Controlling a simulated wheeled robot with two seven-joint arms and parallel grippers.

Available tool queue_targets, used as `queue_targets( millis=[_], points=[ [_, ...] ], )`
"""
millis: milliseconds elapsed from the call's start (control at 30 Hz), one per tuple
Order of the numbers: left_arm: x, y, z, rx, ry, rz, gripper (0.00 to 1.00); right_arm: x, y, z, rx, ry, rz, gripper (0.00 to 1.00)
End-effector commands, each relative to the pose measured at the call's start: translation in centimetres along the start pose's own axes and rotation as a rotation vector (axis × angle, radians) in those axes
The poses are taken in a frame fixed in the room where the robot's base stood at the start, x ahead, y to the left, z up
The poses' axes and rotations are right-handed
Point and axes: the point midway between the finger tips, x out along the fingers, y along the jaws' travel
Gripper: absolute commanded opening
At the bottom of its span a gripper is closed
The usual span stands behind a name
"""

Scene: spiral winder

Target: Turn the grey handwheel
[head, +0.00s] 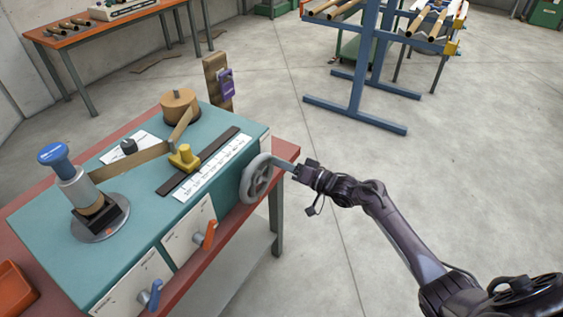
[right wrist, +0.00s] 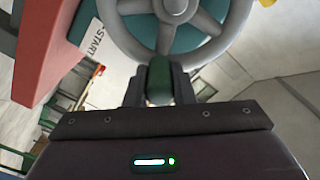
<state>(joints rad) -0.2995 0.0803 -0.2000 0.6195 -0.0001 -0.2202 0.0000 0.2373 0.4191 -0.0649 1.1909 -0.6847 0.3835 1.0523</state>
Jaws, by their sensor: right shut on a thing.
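The grey handwheel (head: 257,179) is on the right end of the teal winder (head: 125,225). Its rim and spokes fill the top of the right wrist view (right wrist: 174,8). My right gripper (head: 284,163) reaches the wheel from the right, at the upper right of its rim. In the right wrist view, my right gripper (right wrist: 158,88) is shut on a dark green, rounded handle (right wrist: 159,75) that stands in front of the wheel's rim. The handle's far end and its joint to the rim are hidden. My left gripper is not in view.
The winder stands on a red-topped bench (head: 285,152). A blue rack (head: 362,60) with tubes stands behind. The floor right of the bench is clear.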

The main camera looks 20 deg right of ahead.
Motion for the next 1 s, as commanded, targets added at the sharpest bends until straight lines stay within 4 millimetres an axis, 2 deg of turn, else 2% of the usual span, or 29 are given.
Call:
queue_targets(
  millis=[600, 1000],
  points=[
    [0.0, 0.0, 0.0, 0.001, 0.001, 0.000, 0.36, 0.1, 3.1, 2.1, 0.556, 0.001, -0.001, 0.00],
    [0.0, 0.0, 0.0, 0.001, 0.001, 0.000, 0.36, 0.0, 3.9, 3.2, 0.754, 0.002, 0.000, 0.00]
  ],
)
